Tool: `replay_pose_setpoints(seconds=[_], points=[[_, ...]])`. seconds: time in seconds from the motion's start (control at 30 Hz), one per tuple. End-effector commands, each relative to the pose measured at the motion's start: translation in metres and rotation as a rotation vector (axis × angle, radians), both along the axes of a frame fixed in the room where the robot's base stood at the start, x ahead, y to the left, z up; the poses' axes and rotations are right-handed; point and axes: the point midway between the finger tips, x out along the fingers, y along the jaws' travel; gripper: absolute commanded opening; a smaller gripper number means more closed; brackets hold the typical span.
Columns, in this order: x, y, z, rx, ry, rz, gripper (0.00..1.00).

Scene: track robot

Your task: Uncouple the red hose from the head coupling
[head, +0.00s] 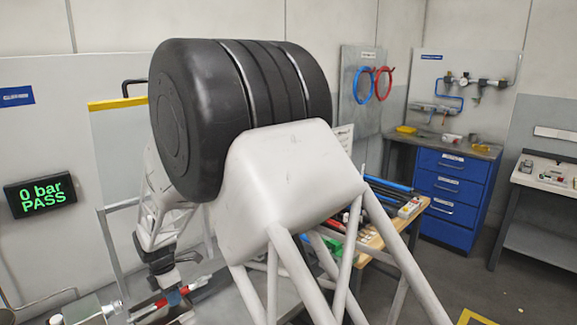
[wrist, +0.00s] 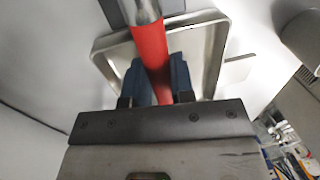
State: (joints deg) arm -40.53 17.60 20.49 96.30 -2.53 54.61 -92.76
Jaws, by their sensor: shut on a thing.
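The red hose (wrist: 150,45) runs up the middle of the wrist view, with a grey metal fitting (wrist: 141,10) at its upper end. My gripper (wrist: 165,82) is shut on the hose, with a blue fingertip on each side of it. In the head view my gripper (head: 174,297) is at the lower left, around the red hose (head: 148,308). A metal piece (head: 95,313) lies left of the hose there. I cannot tell whether the fitting is joined to the head coupling; its far end is cut off in the wrist view.
A pale metal tray (wrist: 207,50) lies behind the hose in the wrist view. A display (head: 41,195) reads "0 bar PASS". My own large arm links fill the middle of the head view. A wooden-topped bench (head: 385,240) and blue drawers (head: 450,190) stand to the right.

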Motion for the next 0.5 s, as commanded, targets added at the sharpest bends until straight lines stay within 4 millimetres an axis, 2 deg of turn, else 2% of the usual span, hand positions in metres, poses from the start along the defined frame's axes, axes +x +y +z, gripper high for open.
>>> replay_pose_setpoints(seconds=[0.5], points=[[0.0047,-0.0046,0.0,0.0,0.0,-0.001,0.0]])
